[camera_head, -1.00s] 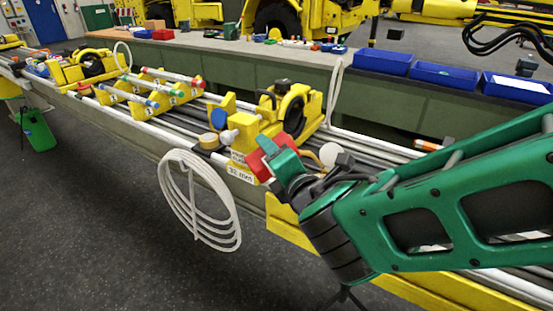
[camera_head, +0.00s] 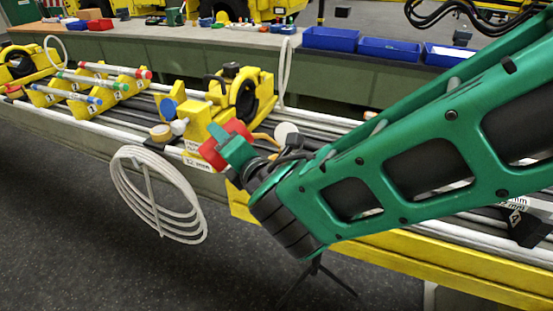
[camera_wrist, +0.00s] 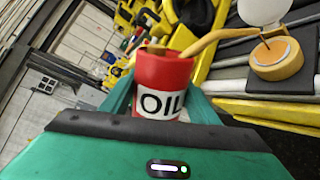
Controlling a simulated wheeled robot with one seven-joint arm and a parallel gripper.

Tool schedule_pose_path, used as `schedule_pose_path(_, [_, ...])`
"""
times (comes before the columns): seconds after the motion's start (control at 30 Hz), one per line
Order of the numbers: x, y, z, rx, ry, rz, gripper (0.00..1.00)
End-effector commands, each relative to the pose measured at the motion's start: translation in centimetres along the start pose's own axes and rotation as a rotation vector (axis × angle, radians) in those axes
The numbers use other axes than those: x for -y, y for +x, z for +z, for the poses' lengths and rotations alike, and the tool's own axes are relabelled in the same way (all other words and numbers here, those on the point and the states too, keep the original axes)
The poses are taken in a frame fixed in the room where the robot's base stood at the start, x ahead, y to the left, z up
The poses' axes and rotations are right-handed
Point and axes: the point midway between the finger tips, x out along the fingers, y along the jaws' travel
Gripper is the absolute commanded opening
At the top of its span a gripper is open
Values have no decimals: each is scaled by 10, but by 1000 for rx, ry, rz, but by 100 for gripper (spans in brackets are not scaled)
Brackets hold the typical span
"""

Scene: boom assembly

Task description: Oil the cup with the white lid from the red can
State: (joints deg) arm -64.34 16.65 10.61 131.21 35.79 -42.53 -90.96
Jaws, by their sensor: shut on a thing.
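My gripper (camera_head: 236,148) is shut on the red can (camera_wrist: 165,72), which has a white OIL label and a curved yellow spout (camera_wrist: 207,42). The can also shows at my fingers in the head view (camera_head: 215,152). The cup with the white lid (camera_wrist: 278,62) is a round orange-yellow cup at the upper right of the wrist view. Its white lid (camera_wrist: 262,11) stands open behind it; the lid also shows in the head view (camera_head: 286,131). The spout tip is by the cup's top, with a thin dark line below it. I cannot tell whether they touch.
Another orange cup (camera_head: 161,132) with a blue disc (camera_head: 168,107) beside it is left of the yellow fixture (camera_head: 205,125). A white hose coil (camera_head: 158,195) hangs at the beam's front. Blue bins (camera_head: 390,50) stand on the rear bench. The floor at front left is clear.

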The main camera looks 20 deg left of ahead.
Motion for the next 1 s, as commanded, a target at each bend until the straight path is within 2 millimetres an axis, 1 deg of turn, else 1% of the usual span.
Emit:
schedule_pose_path(0.03, [5,1,-7,2,-38,-1,28])
schedule_pose_path(0.4, [40,8,-39,61,-340,0,28])
schedule_pose_path(0.57, [51,10,-47,83,-435,-1,28])
schedule_pose_path(0.87, [53,10,-48,92,-462,1,28])
schedule_pose_path(1.0, [50,10,-47,96,-484,2,28])
